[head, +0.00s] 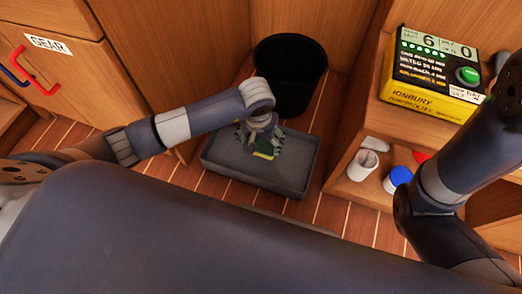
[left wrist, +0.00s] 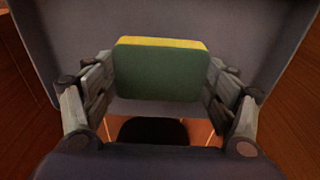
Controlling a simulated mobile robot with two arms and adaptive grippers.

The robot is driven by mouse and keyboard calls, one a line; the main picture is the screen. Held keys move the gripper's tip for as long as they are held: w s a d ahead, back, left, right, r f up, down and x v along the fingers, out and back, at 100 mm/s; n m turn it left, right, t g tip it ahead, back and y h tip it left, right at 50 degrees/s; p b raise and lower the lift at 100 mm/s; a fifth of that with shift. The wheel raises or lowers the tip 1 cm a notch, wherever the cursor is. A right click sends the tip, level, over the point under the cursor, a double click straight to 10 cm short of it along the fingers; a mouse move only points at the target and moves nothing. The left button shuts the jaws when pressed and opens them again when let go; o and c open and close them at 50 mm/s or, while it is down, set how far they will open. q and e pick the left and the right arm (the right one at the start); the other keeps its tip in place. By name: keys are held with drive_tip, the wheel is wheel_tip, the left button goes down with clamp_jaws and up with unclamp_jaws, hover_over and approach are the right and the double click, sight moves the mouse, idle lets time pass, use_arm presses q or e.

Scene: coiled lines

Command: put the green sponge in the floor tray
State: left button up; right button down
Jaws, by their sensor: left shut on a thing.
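The green sponge (left wrist: 160,72) has a yellow layer along one edge. In the left wrist view it sits between the two fingers of my left gripper (left wrist: 158,85), which is shut on it. In the head view my left gripper (head: 262,140) is over the grey floor tray (head: 222,172), and a bit of the sponge (head: 264,152) shows below the fingers. I cannot tell whether the sponge touches the tray floor. The tray also fills the back of the left wrist view (left wrist: 75,30). My right arm is at the right, its gripper out of the picture.
A black bin (head: 290,75) stands just behind the tray. At the right, a low wooden shelf holds a white cup (head: 362,165) and a blue-lidded jar (head: 398,178). A yellow box (head: 432,78) stands above it. A cabinet labelled GEAR (head: 60,65) is at the left.

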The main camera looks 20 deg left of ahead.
sight(260, 144)
use_arm(q)
drive_tip(key=shift+f+b, duration=1.25)
drive_tip(key=shift+f, duration=0.85)
drive_tip(key=shift+f, duration=0.15)
drive_tip(key=o, duration=0.9)
drive_tip(key=shift+o, duration=0.2)
